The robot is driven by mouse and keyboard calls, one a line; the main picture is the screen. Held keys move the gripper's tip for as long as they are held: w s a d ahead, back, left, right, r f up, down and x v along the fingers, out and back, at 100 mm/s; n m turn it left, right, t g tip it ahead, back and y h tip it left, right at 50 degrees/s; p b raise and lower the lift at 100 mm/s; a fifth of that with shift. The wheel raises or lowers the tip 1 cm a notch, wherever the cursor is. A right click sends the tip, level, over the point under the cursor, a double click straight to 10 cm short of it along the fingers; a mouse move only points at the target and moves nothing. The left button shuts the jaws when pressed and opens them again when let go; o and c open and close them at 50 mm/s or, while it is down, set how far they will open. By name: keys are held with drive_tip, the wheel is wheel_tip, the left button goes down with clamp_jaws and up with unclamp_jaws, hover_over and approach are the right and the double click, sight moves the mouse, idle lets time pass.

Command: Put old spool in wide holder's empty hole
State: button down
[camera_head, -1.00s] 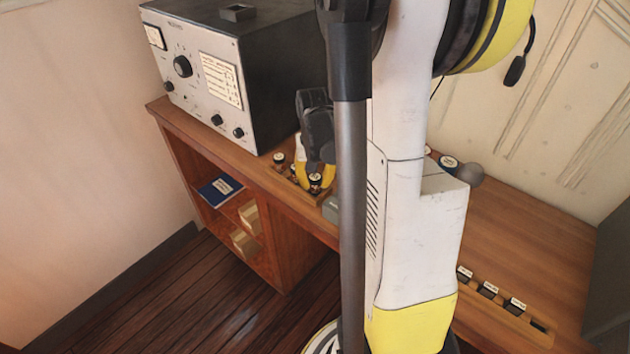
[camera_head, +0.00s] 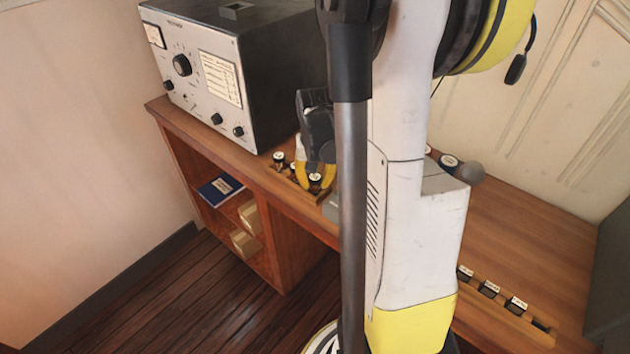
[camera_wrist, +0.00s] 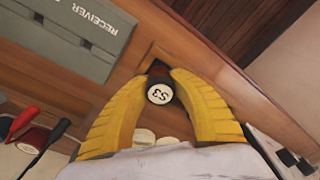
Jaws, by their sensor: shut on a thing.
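My gripper (camera_wrist: 158,98) has its yellow fingers shut on a dark spool with a white cap marked S3 (camera_wrist: 159,94). In the head view my gripper (camera_head: 316,177) is at the small wooden holder on the desk, beside the radio box, and the spool's pale cap (camera_head: 315,178) shows between the fingers. A squarish recess (camera_wrist: 157,56) shows just behind the spool; whether the spool is seated in it I cannot tell. Another capped spool (camera_head: 279,157) stands to the left. A longer holder (camera_head: 500,318) at the lower right has several capped spools and a dark empty hole (camera_head: 540,326).
The radio box (camera_head: 225,75) stands left of my gripper. A grey case marked RECEIVER (camera_wrist: 75,35) is close by in the wrist view. Red- and black-handled items (camera_wrist: 35,130) lie at left there. The desk (camera_head: 520,235) is clear towards the right.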

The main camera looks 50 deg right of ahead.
drive_tip(key=shift+f, duration=0.1)
idle(0.7)
drive_tip(key=c, duration=1.1)
unclamp_jaws()
drive_tip(key=r, duration=0.8)
drive_tip(key=s+a+r, duration=0.1)
drive_tip(key=r, duration=0.3)
drive_tip(key=shift+a, duration=0.1)
